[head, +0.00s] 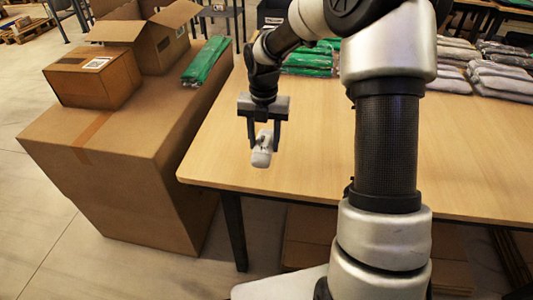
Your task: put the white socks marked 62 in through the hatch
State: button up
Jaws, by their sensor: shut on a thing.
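My gripper (264,141) points down over the left part of the wooden table. It is shut on a small white bundle (262,157), which looks like the white socks. The bundle hangs below the fingers, near the table's front left edge. No number can be read on it at this size. I cannot make out a hatch in this view.
A large brown carton (120,165) stands left of the wooden table (300,120). On it are a closed box (90,82), an open box (152,42) and a green packet (207,62). Green packs (308,62) and grey packs (505,80) lie at the table's back.

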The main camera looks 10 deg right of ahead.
aim_at(264, 142)
jog(key=shift+f+b, duration=0.6)
jog(key=shift+f, duration=1.6)
jog(key=shift+f, duration=0.2)
jog(key=o, duration=1)
jog(key=shift+o, duration=0.2)
jog(key=shift+r, duration=0.1)
notch_tip(264, 142, up, 12)
jog(key=p, duration=0.3)
jog(key=shift+r, duration=0.1)
